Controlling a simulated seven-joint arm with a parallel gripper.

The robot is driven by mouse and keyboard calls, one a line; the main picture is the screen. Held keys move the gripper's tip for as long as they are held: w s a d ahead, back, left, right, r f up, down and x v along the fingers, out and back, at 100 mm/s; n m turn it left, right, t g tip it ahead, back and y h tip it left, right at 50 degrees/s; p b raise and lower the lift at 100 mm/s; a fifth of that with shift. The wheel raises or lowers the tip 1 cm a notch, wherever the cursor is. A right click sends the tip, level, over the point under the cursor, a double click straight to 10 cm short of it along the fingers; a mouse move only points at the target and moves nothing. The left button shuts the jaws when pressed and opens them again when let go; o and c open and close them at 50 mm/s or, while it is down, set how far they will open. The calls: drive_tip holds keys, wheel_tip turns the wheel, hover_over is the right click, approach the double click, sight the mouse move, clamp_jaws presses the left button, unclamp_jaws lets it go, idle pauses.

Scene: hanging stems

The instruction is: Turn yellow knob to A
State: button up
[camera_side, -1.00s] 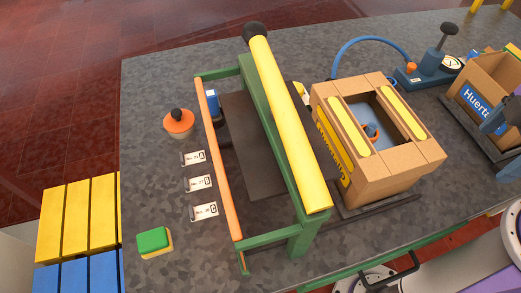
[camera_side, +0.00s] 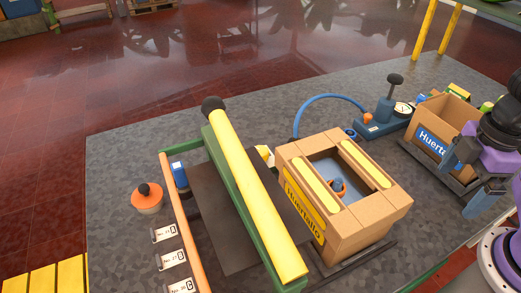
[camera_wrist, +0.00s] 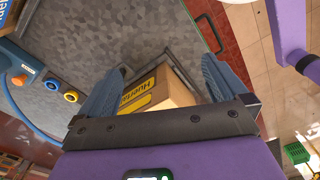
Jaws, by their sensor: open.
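I cannot pick out a yellow knob with certainty. A small yellow part (camera_side: 265,155) shows in the side view, mostly hidden behind the long yellow roller. In the wrist view, a round yellow-ringed fitting (camera_wrist: 70,97) sits beside a blue one (camera_wrist: 50,85) near the blue device (camera_wrist: 20,70). Cards (camera_side: 172,259) with small letters lie at the lower left in the side view; the letters are too small to read surely. My gripper (camera_wrist: 166,62) is open and empty, its blue fingers spread above a cardboard box (camera_wrist: 150,90). In the side view it is at the right edge, near the open box.
The yellow roller (camera_side: 250,185) on a green frame crosses the table. A closed-sided cardboard box (camera_side: 345,225) stands right of it. A blue device with gauge (camera_side: 383,118) and an open box (camera_side: 440,125) are further right. An orange knob-like pot (camera_side: 147,200) stands left.

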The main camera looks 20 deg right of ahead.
drive_tip(key=shift+a, duration=0.1)
drive_tip(key=c, duration=0.4)
wheel_tip(320, 180, up, 4)
drive_tip(key=f+m, duration=0.1)
drive_tip(key=m, duration=1.6)
hover_over(260, 150)
drive_tip(key=shift+c, duration=0.2)
wheel_tip(260, 150, down, 16)
drive_tip(key=shift+f, duration=0.25)
drive_tip(key=c, duration=1.1)
